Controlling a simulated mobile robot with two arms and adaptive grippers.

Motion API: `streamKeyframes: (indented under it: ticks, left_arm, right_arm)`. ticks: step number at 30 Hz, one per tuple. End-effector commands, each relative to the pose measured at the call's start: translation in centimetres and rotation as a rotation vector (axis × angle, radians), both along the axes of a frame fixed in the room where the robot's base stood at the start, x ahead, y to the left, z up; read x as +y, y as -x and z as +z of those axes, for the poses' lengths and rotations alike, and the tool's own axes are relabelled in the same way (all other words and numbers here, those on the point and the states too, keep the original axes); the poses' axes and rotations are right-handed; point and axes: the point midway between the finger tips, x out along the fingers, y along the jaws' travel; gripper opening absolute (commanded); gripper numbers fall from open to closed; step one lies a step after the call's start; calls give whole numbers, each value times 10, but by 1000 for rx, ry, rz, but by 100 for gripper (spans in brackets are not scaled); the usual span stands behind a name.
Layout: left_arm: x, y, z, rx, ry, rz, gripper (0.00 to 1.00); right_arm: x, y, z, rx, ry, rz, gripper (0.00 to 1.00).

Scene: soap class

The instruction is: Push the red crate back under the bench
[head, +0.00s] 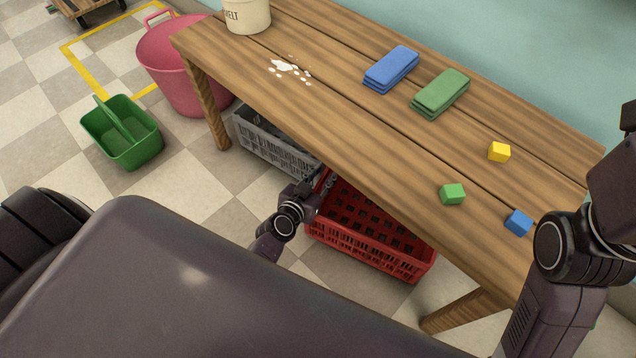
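The red crate (372,250) stands on the tiled floor, partly under the wooden bench (350,130). Its near side sticks out past the bench's front edge, and the bench top hides its far part. My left gripper (327,183) is low by the crate's left end, close to its rim. I cannot tell whether it touches the crate, and its fingers are too small and dark to tell open from shut. My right arm rises at the right edge of the view, and its gripper does not show.
A grey crate (262,148) is under the bench just left of the red one. A green caddy (122,132) and a pink tub (172,62) stand on the left floor. Bars, cubes, a pot and a white spill are on the bench. A bench leg (466,310) stands right of the red crate.

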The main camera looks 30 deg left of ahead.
Motion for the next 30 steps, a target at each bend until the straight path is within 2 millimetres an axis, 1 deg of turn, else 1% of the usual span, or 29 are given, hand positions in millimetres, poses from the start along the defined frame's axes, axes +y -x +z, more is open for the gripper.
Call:
streamKeyframes:
  ticks: [3, 11, 18, 19, 30]
  left_arm:
    - [0, -4, -2, 1, 2, 1, 28]
    - [0, -5, -2, 1, 0, 0, 28]
    - [0, -5, -2, 0, 0, 0, 1]
    - [0, -5, -2, 1, 0, 0, 0]
    - [0, -5, -2, 0, 0, 0, 0]
  right_arm:
    - [0, 1, 1, -7, 0, 0, 0]
    - [0, 1, 1, -7, 1, -1, 0]
    - [0, 1, 1, -8, 1, 1, 0]
    - [0, 1, 1, -8, 1, 1, 0]
    - [0, 1, 1, -7, 0, 1, 0]
